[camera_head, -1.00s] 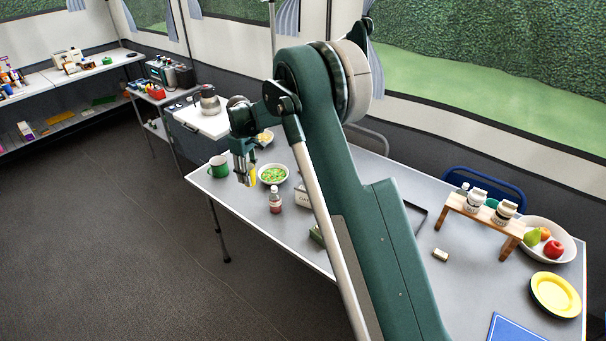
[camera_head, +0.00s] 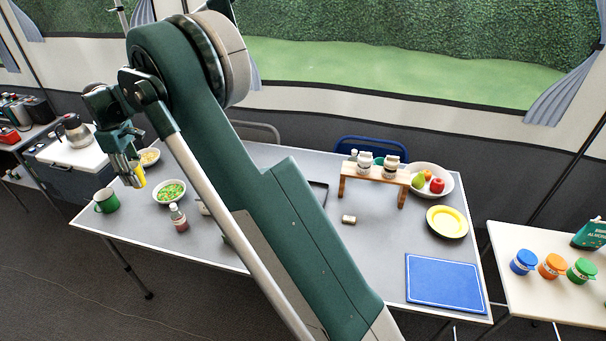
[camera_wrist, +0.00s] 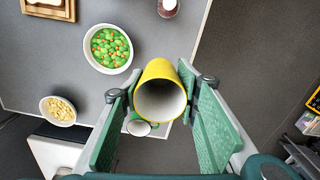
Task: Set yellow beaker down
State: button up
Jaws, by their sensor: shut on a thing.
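The yellow beaker (camera_head: 139,174) is between the fingers of my gripper (camera_head: 132,178), above the left end of the grey table (camera_head: 290,180). In the wrist view the yellow beaker (camera_wrist: 158,72) shows its open mouth and pale inside, with a green finger of my gripper (camera_wrist: 158,88) on each side. The inside looks empty. My gripper is shut on it. The underside of the beaker is hidden, so its height over the table is hard to tell.
A green mug (camera_head: 106,201) stands close by at the table's left edge. A bowl of green and orange pieces (camera_head: 170,191), a sauce bottle (camera_head: 178,218) and a smaller bowl (camera_head: 150,157) are near. A wooden rack (camera_head: 375,175) and blue board (camera_head: 444,283) lie further right.

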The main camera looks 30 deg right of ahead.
jog(key=w+d+m, duration=0.1)
jog(key=w+d, duration=0.1)
jog(key=d, duration=1.6)
jog(key=w+d, duration=0.2)
jog(key=d, duration=1.7)
jog(key=s+d, duration=0.4)
jog(key=d, duration=0.8)
jog(key=s+d+m, duration=0.1)
jog(key=s+d, duration=0.2)
jog(key=d, duration=0.9)
jog(key=s+d, duration=0.4)
jog(key=d, duration=0.8)
notch_tip(320, 180, down, 11)
jog(key=shift+s+b, duration=0.2)
jog(key=shift+b, duration=0.15)
jog(key=shift+d+f, duration=0.1)
jog(key=shift+f, duration=0.05)
jog(key=shift+f+b, duration=0.6)
jog(key=shift+f, duration=2.45)
jog(key=shift+f, duration=0.1)
